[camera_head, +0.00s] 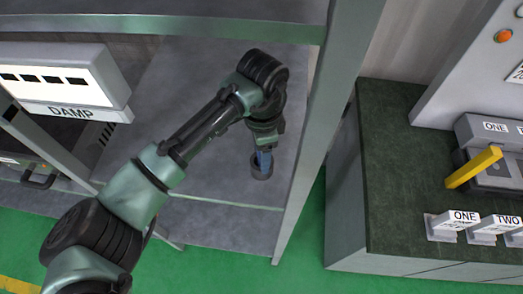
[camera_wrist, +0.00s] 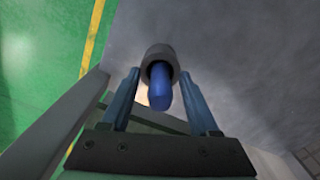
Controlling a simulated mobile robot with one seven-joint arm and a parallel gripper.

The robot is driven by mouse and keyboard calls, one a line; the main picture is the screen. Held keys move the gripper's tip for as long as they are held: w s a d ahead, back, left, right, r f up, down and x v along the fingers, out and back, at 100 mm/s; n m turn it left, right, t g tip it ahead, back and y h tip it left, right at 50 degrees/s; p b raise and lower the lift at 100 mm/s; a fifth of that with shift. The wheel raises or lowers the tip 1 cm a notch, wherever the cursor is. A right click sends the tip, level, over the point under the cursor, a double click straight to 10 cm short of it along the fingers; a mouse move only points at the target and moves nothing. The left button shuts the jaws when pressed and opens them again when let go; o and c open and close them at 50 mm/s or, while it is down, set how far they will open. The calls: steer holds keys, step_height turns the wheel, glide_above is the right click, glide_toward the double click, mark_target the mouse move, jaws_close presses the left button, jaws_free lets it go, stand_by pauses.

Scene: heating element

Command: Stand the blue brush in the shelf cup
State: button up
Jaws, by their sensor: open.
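The blue brush (camera_wrist: 160,88) stands in the dark grey shelf cup (camera_wrist: 159,57), with its blue end sticking up out of the opening toward the wrist camera. The cup (camera_head: 262,171) rests on the grey shelf near its front edge. My gripper (camera_wrist: 165,80) is open, with one finger on each side of the brush and a visible gap to it. In the head view my gripper (camera_head: 264,152) points down just above the cup. The lower part of the brush is hidden inside the cup.
A shelf upright (camera_head: 310,130) stands right of my arm, and a shelf beam (camera_head: 180,27) crosses above. A box marked DAMP (camera_head: 70,80) is at left. A dark green counter (camera_head: 400,190) with labelled blocks and a yellow bar (camera_head: 473,167) is at right. Bare shelf surrounds the cup.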

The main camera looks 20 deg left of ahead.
step_height(320, 180, up, 8)
steer(key=shift+f+b, duration=0.2)
steer(key=shift+b, duration=0.45)
